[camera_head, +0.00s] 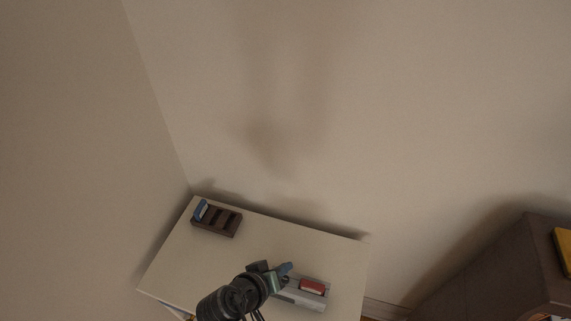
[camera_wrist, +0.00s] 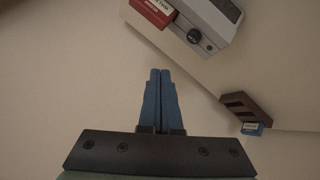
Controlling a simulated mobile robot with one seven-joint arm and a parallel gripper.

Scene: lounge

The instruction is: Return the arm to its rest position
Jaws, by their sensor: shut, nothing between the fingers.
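My gripper (camera_head: 287,268) is in front of the grey device on the white table in the head view. In the wrist view its two blue fingers (camera_wrist: 160,72) are pressed together, with nothing between them. My dark arm comes up from the bottom edge of the head view and hides part of the table. The gripper looks raised above the table, but its exact height is hard to tell.
The white table (camera_head: 185,258) stands in a wall corner. It bears a grey device (camera_head: 300,296) with a red cartridge (camera_head: 312,286), and a brown slotted rack (camera_head: 228,222) with a blue cartridge (camera_head: 201,209) at its left end. Dark furniture (camera_head: 500,270) stands right.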

